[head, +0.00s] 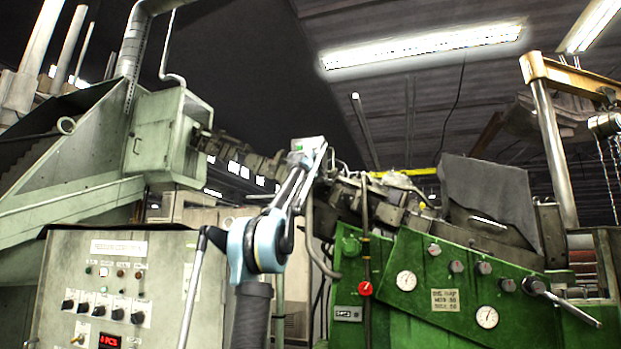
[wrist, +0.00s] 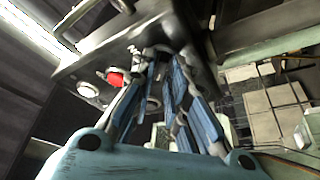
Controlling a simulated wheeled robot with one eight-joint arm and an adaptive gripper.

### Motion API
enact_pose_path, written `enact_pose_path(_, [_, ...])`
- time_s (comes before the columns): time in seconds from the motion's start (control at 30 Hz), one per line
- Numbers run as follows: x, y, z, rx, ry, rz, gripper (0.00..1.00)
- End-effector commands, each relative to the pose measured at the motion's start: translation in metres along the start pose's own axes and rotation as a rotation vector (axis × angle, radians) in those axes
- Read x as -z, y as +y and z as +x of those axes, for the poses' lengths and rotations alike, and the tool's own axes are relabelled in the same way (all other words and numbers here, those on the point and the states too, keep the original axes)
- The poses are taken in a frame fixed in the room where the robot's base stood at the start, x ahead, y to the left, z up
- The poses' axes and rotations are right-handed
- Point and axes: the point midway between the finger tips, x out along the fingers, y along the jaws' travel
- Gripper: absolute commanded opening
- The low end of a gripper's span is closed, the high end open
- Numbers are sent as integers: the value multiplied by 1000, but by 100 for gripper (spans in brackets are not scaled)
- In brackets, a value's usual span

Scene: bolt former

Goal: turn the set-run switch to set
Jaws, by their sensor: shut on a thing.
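My gripper (wrist: 164,58) fills the middle of the wrist view, its blue-sided fingers closed together against the face of a dark control box (wrist: 85,68). It is shut on a small control there, taken to be the set-run switch; the fingertips hide it, so I cannot tell which way it points. A red knob (wrist: 115,78) sits on the same face, just left of the fingertips, and a round pale-rimmed fitting (wrist: 88,89) lies further left. In the head view my arm rises at the centre, and I cannot make out the fingertips or the switch.
In the head view a grey feeder control panel (head: 165,250) with several black knobs stands at left. A green machine panel (head: 465,305) with gauges, a red knob (head: 365,288) and a lever handle (head: 535,286) is at right. A hose (head: 312,235) hangs near my arm.

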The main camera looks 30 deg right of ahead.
Motion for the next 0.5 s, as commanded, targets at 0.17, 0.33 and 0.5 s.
enact_pose_path(0.17, [3,-3,2,2,9,0,0])
enact_pose_path(0.33, [3,-2,2,2,8,0,28])
enact_pose_path(0.5, [2,-2,1,1,6,0,28])
